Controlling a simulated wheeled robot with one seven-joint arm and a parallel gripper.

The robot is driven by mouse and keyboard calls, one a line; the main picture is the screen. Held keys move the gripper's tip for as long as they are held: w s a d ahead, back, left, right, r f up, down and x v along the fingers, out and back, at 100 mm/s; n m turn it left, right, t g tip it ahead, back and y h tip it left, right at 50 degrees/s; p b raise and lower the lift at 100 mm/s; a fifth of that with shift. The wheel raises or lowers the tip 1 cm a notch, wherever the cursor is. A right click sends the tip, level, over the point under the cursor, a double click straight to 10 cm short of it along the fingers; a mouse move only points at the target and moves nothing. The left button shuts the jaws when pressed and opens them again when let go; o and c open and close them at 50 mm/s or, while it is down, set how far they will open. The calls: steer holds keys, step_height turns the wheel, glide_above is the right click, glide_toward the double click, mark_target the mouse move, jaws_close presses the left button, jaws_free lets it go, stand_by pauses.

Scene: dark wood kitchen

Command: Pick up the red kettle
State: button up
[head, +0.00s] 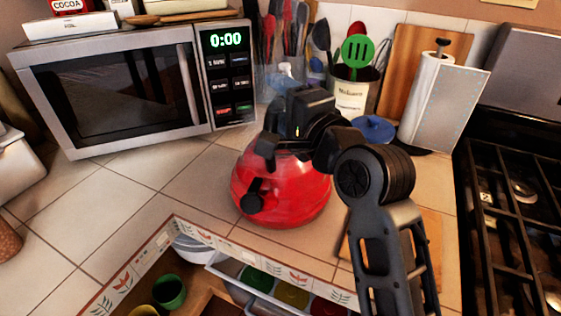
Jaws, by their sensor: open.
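The red kettle (300,200) stands upright on the tiled counter, in front of the utensil holder and to the right of the microwave. Its black spout (252,201) points toward the front left. My gripper (275,148) is at the top of the kettle, in front of its upper part. It is open, but my own arm and wrist hide much of the fingers and of the kettle's handle and lid. I cannot tell whether a finger touches the kettle.
The microwave (120,90) stands at the left, the utensil holder (352,98) and paper towel roll (430,100) behind. A blue lid-like object (374,129) lies behind my wrist. The gas stove (520,200) is at the right. An open drawer (185,255) holds bowls below. Counter left of the kettle is clear.

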jaws_close()
stand_by(0.3)
stand_by(0.9)
steer(key=shift+r, duration=0.15)
